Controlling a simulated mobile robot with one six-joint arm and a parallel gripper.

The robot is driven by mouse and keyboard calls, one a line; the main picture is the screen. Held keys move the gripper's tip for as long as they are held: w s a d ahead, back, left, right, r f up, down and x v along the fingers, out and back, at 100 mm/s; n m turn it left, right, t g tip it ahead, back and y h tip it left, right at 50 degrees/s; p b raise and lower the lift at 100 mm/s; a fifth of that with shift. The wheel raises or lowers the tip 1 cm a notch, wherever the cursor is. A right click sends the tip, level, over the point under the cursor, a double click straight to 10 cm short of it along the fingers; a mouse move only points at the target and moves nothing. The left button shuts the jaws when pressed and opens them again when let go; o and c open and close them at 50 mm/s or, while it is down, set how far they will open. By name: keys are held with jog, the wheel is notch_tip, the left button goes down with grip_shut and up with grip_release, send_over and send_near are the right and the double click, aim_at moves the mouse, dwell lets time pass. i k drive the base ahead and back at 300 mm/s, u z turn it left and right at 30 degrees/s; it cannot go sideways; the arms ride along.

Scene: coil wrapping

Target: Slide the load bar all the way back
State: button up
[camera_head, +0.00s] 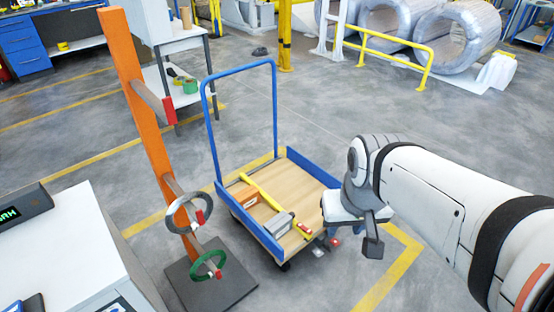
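The yellow load bar (263,192) lies across the wooden deck of a blue cart (312,166). Its near end has a red part (305,229) by the cart's near right side. An orange-brown box (247,197) and a grey box (278,224) sit on the deck on the handle side of the bar, close to it. My gripper (354,234) hangs over or beside the cart's right corner, right of the bar's red end and apart from it. The wrist hides part of that corner. Whether the fingers are open is unclear.
An orange post (143,130) with arms holding a grey ring (181,214) and a green ring (206,266) stands left of the cart. A white cabinet (75,255) is at the near left. Yellow rails (400,55) guard large wrapped coils behind. The deck's right part is bare.

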aim_at(244, 178)
jog(key=z, duration=0.05)
jog(key=i, duration=1)
jog(key=u, duration=0.1)
